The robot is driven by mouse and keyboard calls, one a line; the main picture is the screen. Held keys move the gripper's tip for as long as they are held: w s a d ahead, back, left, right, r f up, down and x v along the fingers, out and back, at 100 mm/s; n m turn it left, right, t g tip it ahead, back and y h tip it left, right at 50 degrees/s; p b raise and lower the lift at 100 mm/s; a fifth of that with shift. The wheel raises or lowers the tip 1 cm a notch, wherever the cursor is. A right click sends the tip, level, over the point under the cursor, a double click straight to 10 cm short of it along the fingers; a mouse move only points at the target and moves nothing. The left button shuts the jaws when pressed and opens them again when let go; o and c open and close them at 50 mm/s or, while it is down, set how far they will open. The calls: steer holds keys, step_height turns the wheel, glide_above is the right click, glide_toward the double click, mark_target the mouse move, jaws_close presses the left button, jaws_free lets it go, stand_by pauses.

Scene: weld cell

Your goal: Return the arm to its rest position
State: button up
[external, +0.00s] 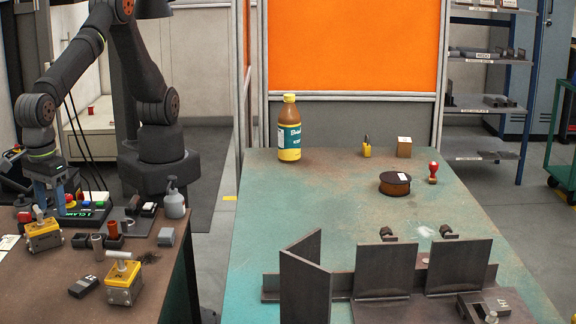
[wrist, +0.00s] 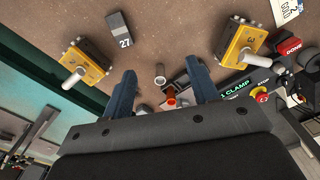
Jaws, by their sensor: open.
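My gripper (external: 52,203) hangs low at the left of the external view, over the back part of the brown bench (external: 60,300). In the wrist view its two blue fingers stand apart, and the gripper (wrist: 162,82) is open with nothing held between them. A grey tube (wrist: 160,72) and an orange-red cylinder (wrist: 171,100) show in the gap between the fingers, on the bench beyond. My arm is bent, with its forearm coming down to the wrist above the bench.
Two yellow blocks with grey handles (external: 123,282) (external: 42,235) stand on the bench. A control box labelled CLAMP (external: 85,213) is close by my gripper. The green table (external: 245,245) at right holds steel plates (external: 385,268) and a yellow-capped bottle (external: 289,130). An aisle separates bench and table.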

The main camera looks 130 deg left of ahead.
steer(key=w+a+m, duration=0.2)
steer(key=w+a, duration=1)
steer(key=a, duration=0.3)
steer(key=w+a+m, duration=0.2)
steer(key=w+a, duration=1.1)
steer(key=a, duration=0.3)
steer(key=shift+w+m, duration=0.3)
steer(key=shift+m, duration=0.1)
steer(key=shift+d, duration=0.1)
